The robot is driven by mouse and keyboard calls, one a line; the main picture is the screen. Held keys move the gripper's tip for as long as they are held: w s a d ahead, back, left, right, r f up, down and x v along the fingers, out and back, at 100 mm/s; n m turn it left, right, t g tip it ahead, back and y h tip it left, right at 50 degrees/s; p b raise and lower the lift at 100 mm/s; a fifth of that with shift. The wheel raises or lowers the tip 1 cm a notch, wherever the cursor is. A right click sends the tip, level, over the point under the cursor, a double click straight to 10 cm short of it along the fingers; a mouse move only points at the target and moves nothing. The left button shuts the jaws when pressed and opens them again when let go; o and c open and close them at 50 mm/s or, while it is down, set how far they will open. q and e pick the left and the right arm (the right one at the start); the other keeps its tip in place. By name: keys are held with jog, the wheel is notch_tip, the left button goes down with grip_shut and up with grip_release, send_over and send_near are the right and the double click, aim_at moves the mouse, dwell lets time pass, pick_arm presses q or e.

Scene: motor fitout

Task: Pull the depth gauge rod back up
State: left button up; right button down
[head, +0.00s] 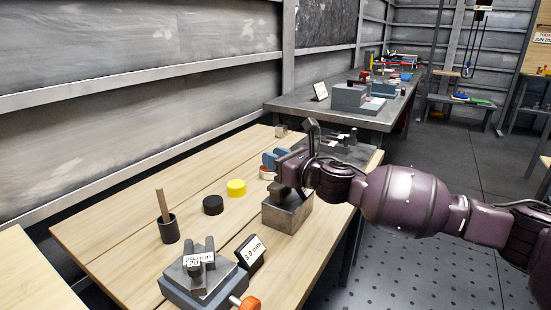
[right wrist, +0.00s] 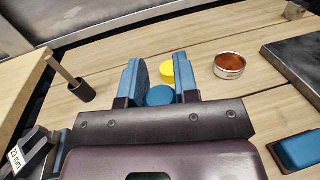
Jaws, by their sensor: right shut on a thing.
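My right gripper (head: 272,160) is over a grey metal block (head: 290,215) near the bench's right edge. In the right wrist view its blue fingers (right wrist: 160,88) stand on either side of a round teal knob (right wrist: 160,96), and it is shut on it. The knob appears to be the top of the depth gauge rod. The rod's shaft is not visible, so I cannot tell how far it is raised. My left gripper is not in view.
On the wooden bench (head: 120,235) are a black disc (head: 213,205), a yellow disc (head: 236,188), a cup with an upright stick (head: 168,228), an open tin (right wrist: 229,66) and a grey vise (head: 203,283).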

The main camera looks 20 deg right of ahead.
jog(key=shift+r+p, duration=0.35)
jog(key=shift+r, duration=0.2)
notch_tip(320, 180, up, 2)
jog(key=shift+p, duration=0.65)
jog(key=shift+r, duration=0.2)
jog(key=shift+f, duration=0.25)
jog(key=c, duration=1.3)
grip_release()
jog(key=o, duration=0.4)
jog(key=shift+o, duration=0.3)
jog(key=shift+s+f, duration=0.1)
jog(key=shift+f, duration=0.05)
jog(key=shift+s+d+p, duration=0.3)
jog(key=shift+s+p, duration=0.05)
jog(key=shift+s, duration=0.15)
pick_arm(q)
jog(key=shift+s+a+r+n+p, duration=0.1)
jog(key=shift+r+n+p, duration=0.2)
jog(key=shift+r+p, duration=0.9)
pick_arm(e)
jog(key=v, duration=0.9)
jog(key=shift+s+b, duration=0.25)
jog(key=shift+b, duration=0.05)
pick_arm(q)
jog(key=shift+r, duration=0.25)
